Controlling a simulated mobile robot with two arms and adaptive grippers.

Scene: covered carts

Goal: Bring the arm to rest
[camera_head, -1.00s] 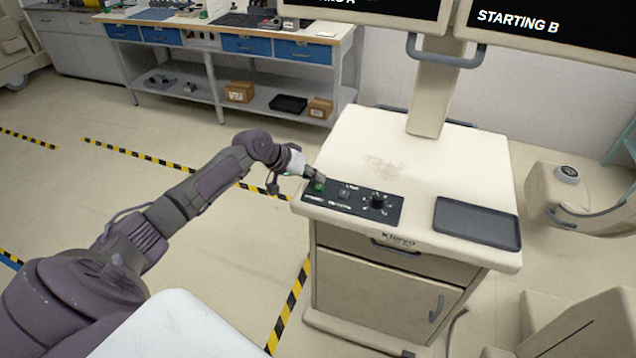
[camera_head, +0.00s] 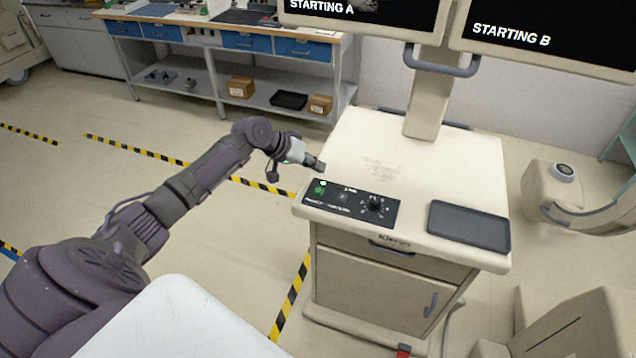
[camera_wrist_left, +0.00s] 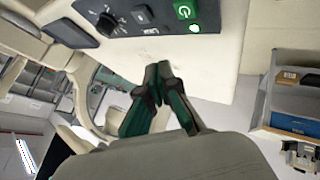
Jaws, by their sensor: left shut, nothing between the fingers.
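My left gripper (camera_head: 316,163) is shut and empty, raised just off the cart's left edge, behind the control panel. Its closed fingertips (camera_wrist_left: 158,72) also show in the left wrist view, apart from the panel. The cart (camera_head: 440,165) is cream-coloured, with a black control panel (camera_head: 352,204) at its front left. A green power button (camera_head: 318,189) sits on the panel's left end and is lit; it also shows in the left wrist view (camera_wrist_left: 185,10). My right gripper is not in view.
Two screens (camera_head: 365,12) above the cart read "STARTING A" and "STARTING B". A dark tray (camera_head: 468,226) lies on the cart's right front. A workbench (camera_head: 225,40) with blue drawers stands behind. The floor left of the cart is open, with yellow-black tape (camera_head: 150,153).

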